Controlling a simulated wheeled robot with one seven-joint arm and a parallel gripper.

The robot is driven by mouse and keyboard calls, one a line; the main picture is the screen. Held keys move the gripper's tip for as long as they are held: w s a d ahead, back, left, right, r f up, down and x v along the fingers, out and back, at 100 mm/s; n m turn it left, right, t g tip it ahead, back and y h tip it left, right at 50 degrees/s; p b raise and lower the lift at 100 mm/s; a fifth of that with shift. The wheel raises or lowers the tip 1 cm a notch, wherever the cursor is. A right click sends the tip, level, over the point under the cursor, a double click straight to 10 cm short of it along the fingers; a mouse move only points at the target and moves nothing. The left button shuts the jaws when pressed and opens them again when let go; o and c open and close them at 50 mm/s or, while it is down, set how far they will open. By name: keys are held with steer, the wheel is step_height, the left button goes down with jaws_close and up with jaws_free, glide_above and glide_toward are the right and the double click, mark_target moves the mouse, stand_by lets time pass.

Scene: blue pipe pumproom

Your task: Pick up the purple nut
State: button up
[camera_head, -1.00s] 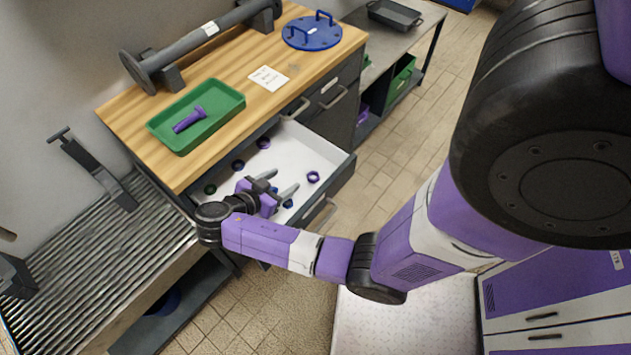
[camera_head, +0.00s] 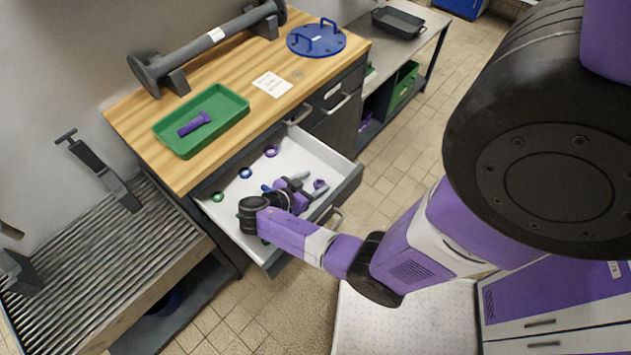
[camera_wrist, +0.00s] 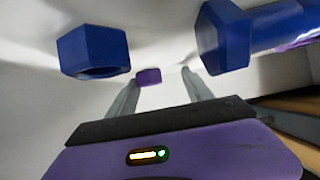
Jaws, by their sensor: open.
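The purple nut (camera_head: 320,184) lies on the white floor of the open drawer (camera_head: 228,217), near its front right side. My gripper (camera_head: 312,185) is low inside the drawer, open, its two grey fingers pointing at the nut. In the wrist view the purple nut (camera_wrist: 148,76) is small and ahead, between the fingertips (camera_wrist: 161,77) and closer to the left one. I cannot tell whether a finger touches it. The gripper partly hides the drawer floor in the head view.
The wrist view shows a blue nut (camera_wrist: 93,50) at left and a blue hex-headed piece (camera_wrist: 222,36) at right. Green (camera_head: 217,196), blue (camera_head: 245,172) and purple (camera_head: 271,151) rings lie along the drawer's back. A green tray (camera_head: 226,118) with a purple bolt (camera_head: 195,124) stands on the worktop.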

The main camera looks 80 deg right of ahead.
jaws_close()
steer(key=shift+r, duration=0.1)
